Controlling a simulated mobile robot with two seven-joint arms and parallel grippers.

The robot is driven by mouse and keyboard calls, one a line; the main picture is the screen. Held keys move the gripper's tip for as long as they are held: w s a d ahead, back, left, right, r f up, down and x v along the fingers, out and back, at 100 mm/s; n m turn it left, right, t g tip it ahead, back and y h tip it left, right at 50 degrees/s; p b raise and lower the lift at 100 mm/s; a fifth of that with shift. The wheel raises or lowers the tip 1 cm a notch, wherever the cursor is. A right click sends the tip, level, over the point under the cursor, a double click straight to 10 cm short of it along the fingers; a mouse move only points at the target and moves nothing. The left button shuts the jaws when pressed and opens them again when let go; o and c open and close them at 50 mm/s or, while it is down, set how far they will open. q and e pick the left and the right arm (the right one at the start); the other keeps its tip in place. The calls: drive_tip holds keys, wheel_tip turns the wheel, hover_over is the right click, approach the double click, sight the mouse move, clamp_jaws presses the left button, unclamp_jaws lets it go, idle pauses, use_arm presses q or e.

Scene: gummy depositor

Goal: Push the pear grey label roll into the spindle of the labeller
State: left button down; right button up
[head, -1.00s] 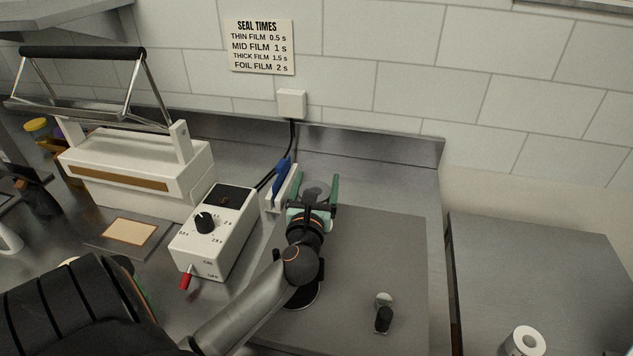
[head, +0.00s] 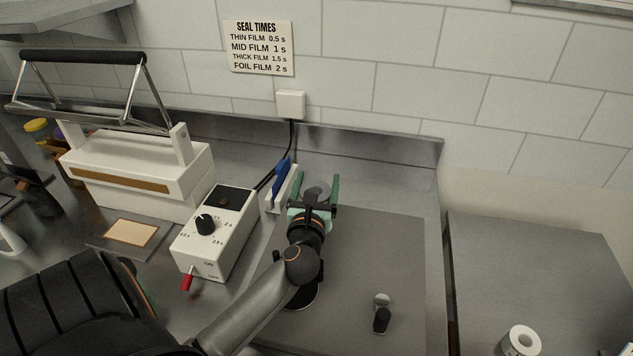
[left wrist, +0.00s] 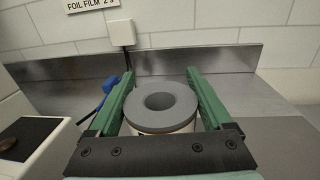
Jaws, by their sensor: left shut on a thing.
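My left gripper (head: 318,182) has green fingers and stands at the back of the grey mat, in front of the steel backsplash. In the left wrist view, the fingers of this gripper (left wrist: 165,95) are on either side of a grey label roll (left wrist: 180,102) and shut on it. The roll's grey top face is round with a dark centre hole, and a paler side shows below it. In the head view the roll (head: 317,191) is partly hidden by the gripper. I cannot make out a labeller or its spindle. My right gripper is not in view.
A blue-and-white object (head: 281,184) stands close left of the gripper. A white control box (head: 215,237) and a bar sealer (head: 140,170) are further left. A small black-and-silver object (head: 382,316) lies on the mat (head: 390,250). A white roll (head: 521,341) stands on the right-hand counter.

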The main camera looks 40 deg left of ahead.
use_arm(q)
drive_tip(key=shift+f, duration=0.1)
drive_tip(key=shift+f+b, duration=0.4)
drive_tip(key=shift+b, duration=0.05)
drive_tip(key=shift+f, duration=0.25)
drive_tip(key=shift+p, duration=0.35)
drive_tip(key=shift+r, duration=0.15)
drive_tip(key=shift+r, duration=1.25)
drive_tip(key=shift+f+b, duration=0.65)
drive_tip(key=shift+f, duration=0.45)
idle(0.5)
